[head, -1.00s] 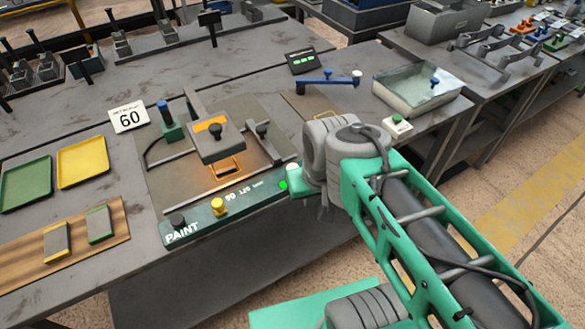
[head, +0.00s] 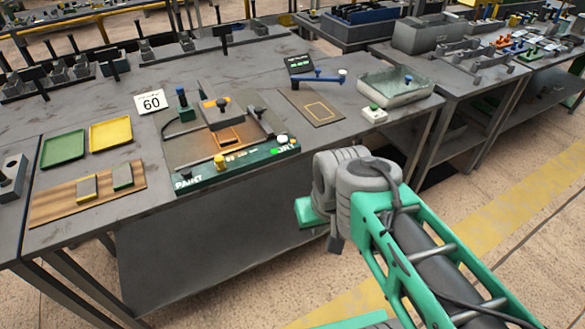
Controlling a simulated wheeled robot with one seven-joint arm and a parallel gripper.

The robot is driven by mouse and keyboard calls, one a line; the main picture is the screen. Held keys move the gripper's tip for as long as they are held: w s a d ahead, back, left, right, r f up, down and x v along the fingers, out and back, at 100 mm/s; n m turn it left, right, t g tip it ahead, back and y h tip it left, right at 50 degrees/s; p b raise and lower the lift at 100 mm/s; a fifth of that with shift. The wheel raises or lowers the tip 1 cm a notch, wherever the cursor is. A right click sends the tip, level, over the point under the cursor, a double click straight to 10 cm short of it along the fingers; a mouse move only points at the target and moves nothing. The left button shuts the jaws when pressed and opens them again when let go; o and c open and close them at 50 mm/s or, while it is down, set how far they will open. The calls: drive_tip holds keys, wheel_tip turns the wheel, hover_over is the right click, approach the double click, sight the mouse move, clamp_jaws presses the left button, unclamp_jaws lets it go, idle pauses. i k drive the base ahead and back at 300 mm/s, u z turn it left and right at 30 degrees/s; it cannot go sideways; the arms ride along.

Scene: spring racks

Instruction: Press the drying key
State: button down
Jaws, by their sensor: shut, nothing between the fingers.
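A dark green panel (head: 232,167) runs along the front of the paint station, with PAINT lettered at its left end and small letters that look like DRY at its right. A white key (head: 282,140) stands at that right end beside a bright green spot (head: 277,151). A yellow knob (head: 220,161) sits farther left on the panel. My gripper (head: 335,243) is at the end of my green arm, below and right of the panel, out over the floor in the picture. It is small and mostly hidden by the grey wrist; it is shut and empty, apart from the key.
Green (head: 63,149) and yellow (head: 110,135) trays lie left. Floor is free right of the bench.

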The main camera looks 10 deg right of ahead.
sight(283, 139)
drive_tip(key=k, duration=0.5)
drive_tip(key=u, duration=0.7)
drive_tip(key=i, duration=1.55)
drive_tip(key=z, duration=0.25)
